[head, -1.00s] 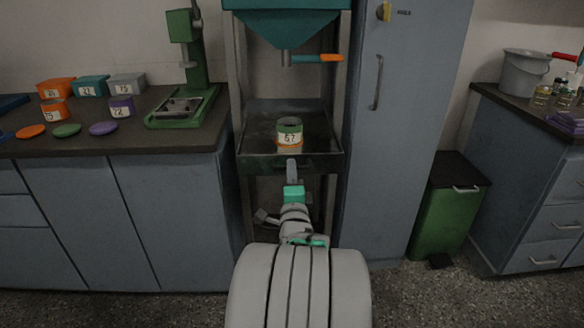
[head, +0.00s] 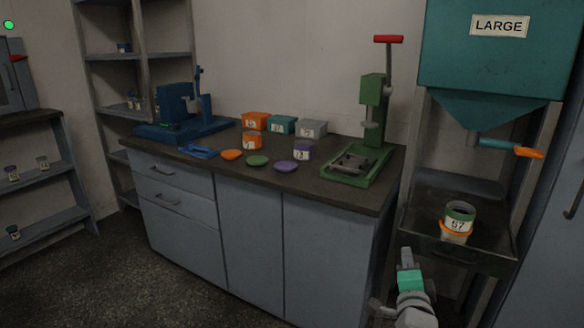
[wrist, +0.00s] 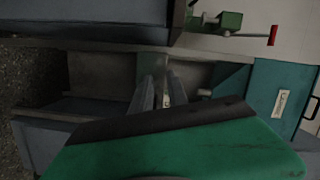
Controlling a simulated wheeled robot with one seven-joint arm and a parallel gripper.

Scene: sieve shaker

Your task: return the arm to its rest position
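My gripper (head: 406,253) is low in front of the hopper stand in the head view, below and left of the tray and apart from it. In the wrist view its two grey fingers (wrist: 162,92) stand apart with a gap between them and nothing held. The green part filling the bottom of the wrist view is my own. A container labelled 57 (head: 457,224), with a green rim and an orange band, stands upright on the dark tray (head: 420,228) under the hopper.
The teal hopper (head: 490,70) marked LARGE has an orange-handled valve. The counter (head: 340,196) at left holds a green press (head: 372,120), a blue machine (head: 180,112), labelled boxes (head: 282,124) and coloured lids (head: 258,160). Shelves stand at far left. Floor is clear in front of the cabinets.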

